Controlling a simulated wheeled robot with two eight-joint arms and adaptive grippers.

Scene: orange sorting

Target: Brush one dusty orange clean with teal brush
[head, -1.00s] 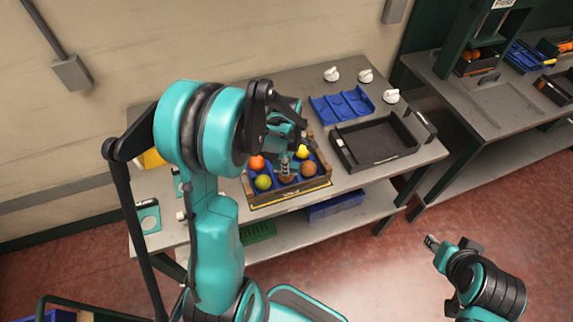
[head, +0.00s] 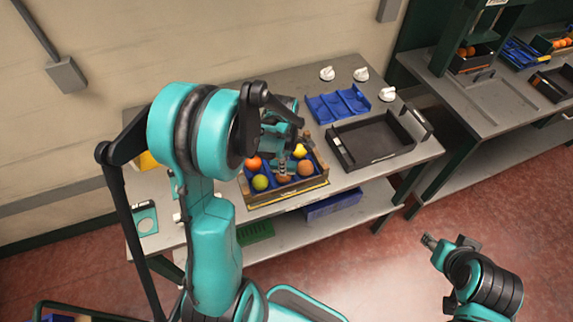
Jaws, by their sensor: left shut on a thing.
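A wooden crate (head: 290,197) with blue compartments stands at the table's front. It holds an orange fruit (head: 254,163), a green one (head: 261,182), a yellow one (head: 299,150) and a dull brown-orange one (head: 305,168). My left gripper (head: 284,169) points down into the crate's middle, fingers shut on a small brownish fruit (head: 284,178), mostly hidden, apparently a dusty orange. My arm hides the back of the crate. I cannot surely identify the teal brush; a teal piece (head: 175,185) shows partly behind my arm. My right gripper (head: 430,241) is over the floor; its jaws are unclear.
A black tray (head: 338,152) and a blue divided tray (head: 313,106) stand right of the crate. Several white knobs (head: 361,74) sit at the back. A teal-and-white plate (head: 143,220) lies at the left end. A second table (head: 490,92) stands at right.

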